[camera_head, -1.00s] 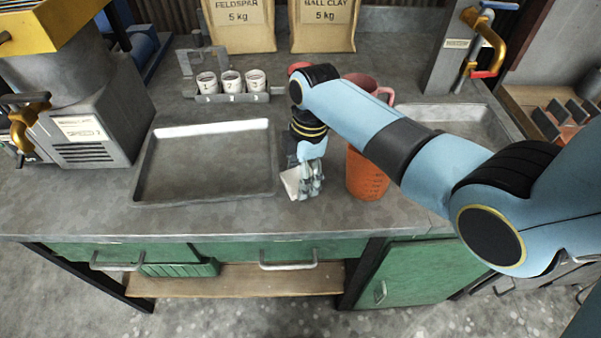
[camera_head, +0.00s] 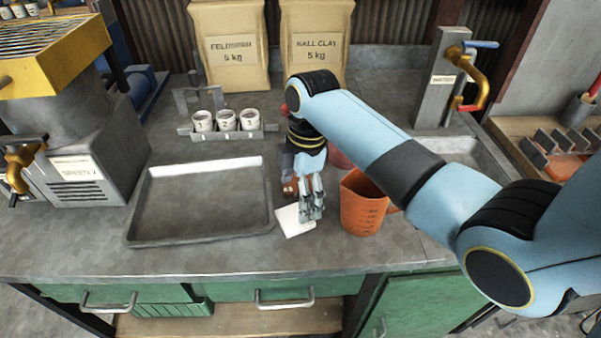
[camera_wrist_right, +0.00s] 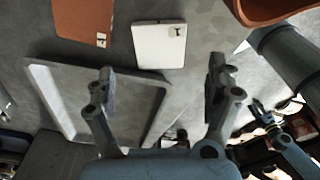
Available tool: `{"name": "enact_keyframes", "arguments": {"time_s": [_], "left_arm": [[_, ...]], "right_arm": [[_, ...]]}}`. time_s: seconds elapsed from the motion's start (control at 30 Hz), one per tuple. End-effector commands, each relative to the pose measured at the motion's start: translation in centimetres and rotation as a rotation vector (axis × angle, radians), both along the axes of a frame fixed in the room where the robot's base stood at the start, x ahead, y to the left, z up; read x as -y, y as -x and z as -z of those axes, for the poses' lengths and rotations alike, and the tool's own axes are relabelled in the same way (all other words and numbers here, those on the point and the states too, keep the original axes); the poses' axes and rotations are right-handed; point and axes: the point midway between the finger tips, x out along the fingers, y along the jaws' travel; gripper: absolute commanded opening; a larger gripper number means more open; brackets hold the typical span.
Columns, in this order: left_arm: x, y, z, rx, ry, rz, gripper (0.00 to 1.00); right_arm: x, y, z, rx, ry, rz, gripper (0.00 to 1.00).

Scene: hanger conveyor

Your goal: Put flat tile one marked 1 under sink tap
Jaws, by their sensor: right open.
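A white flat tile (camera_head: 290,223) lies on the grey worktop, right of the tray. In the right wrist view the white tile (camera_wrist_right: 158,48) shows a dark mark like a 1 at a corner. My right gripper (camera_head: 311,212) is at the tile's right side in the head view, its fingers pointing down. In the wrist view its two fingers (camera_wrist_right: 162,82) stand apart with no object between them. The sink (camera_head: 455,150) is at the right, partly hidden by my right arm. The brass tap (camera_head: 482,85) is on a post behind it. My left gripper is out of view.
An orange jug (camera_head: 362,207) stands just right of the gripper. A grey tray (camera_head: 200,238) lies to the left. A reddish-brown tile (camera_wrist_right: 82,18) lies beside the white one. Small cups (camera_head: 227,121) and two bags (camera_head: 232,50) are behind.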

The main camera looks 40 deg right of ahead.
Motion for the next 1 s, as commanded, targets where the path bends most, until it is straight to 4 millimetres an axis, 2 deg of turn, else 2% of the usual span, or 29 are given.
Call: {"name": "enact_keyframes", "arguments": {"time_s": [0.1,0.2,0.27,0.33,0.37,0.6,0.83,1.0], "left_arm": [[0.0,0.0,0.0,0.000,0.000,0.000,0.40],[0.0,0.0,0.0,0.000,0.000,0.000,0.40],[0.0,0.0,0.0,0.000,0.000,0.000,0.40],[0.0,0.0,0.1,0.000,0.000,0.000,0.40],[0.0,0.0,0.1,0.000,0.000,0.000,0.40],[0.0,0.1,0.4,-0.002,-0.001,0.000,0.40],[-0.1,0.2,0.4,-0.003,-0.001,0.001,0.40],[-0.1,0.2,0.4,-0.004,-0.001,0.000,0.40]], "right_arm": [[0.3,0.0,-2.6,0.003,0.001,0.000,0.88],[0.5,0.0,-4.3,0.001,0.000,0.000,0.88],[0.6,0.0,-5.0,0.002,0.000,0.000,0.88],[0.6,0.1,-5.5,0.000,0.003,0.001,0.94],[0.5,0.1,-5.5,-0.001,0.009,0.000,0.94],[-0.3,0.3,-4.0,-0.021,0.118,-0.001,0.94],[-0.3,0.3,-0.3,-0.024,0.120,-0.003,0.94],[-0.4,0.2,1.2,-0.020,0.119,-0.002,0.94]]}}
